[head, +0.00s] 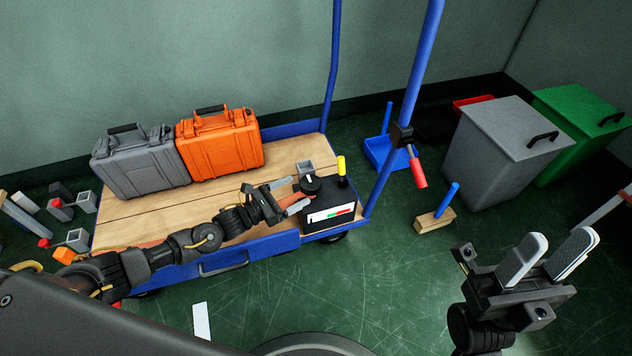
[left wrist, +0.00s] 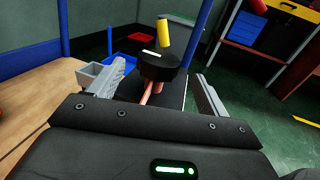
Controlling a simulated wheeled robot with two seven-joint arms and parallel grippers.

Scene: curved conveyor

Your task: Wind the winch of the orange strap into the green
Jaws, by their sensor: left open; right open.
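The winch is a black box (head: 318,211) at the right end of the trolley, with a black round top (head: 310,185) and a yellow crank handle (head: 341,166). Its front has a white gauge strip (head: 331,214) with red and green parts; I cannot make out a pointer. A piece of orange strap (left wrist: 151,94) shows below the round top in the left wrist view. My left gripper (head: 301,188) is open, its fingers on either side of the area by the round top, with nothing clearly held. My right gripper (head: 548,255) is open and empty, away at the lower right.
A grey case (head: 140,165) and an orange case (head: 220,145) stand on the wooden trolley deck (head: 125,228). A blue post (head: 421,70) with a red grip (head: 418,172) rises beside the winch. Grey (head: 505,150) and green bins (head: 580,125) stand right.

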